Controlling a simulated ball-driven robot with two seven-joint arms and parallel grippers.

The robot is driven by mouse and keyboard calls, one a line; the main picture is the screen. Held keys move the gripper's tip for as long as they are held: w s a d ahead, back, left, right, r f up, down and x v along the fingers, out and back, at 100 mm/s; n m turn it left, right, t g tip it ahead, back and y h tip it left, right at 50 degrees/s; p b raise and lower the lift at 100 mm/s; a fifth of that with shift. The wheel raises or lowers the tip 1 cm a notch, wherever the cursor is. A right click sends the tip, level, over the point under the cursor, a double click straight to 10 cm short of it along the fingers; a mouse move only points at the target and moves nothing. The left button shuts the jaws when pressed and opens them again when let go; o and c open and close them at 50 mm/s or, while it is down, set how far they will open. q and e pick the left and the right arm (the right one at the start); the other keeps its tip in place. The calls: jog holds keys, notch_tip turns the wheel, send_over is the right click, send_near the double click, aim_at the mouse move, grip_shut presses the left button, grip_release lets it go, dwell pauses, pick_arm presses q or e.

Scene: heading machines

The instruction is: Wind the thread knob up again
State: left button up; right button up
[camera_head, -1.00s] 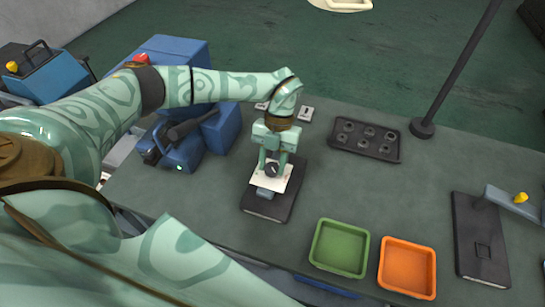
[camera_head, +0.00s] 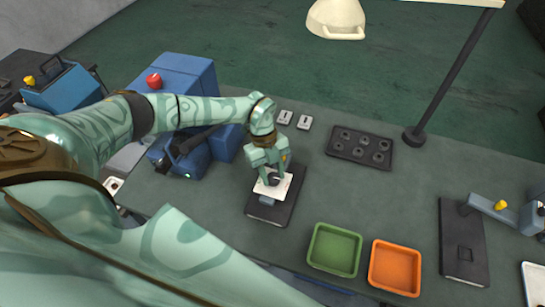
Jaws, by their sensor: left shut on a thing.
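The thread knob (camera_head: 275,181) is a small dark round knob on a white plate (camera_head: 268,194). The plate sits on a dark device base (camera_head: 268,213) on the bench. My left gripper (camera_head: 272,177) comes down over the device from the far side and is shut on the knob. Its fingers hide part of the knob. My right gripper is not in view.
A green tray (camera_head: 334,270) and an orange tray (camera_head: 374,273) stand at the front right of the device. A black tray with several round wells (camera_head: 358,140) lies behind. A blue machine with a red button (camera_head: 153,80) stands at left. A lamp pole (camera_head: 455,75) rises at the back.

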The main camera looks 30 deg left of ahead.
pick_arm(q)
jog(key=shift+r+n+p, duration=0.1)
jog(key=shift+n+p, duration=0.2)
dwell(0.4)
jog(key=o, duration=1)
jog(key=v, duration=0.5)
jog(key=b+v, duration=0.1)
jog(key=v, duration=1)
jog(key=shift+s+a, duration=0.15)
jog(key=shift+a, duration=0.15)
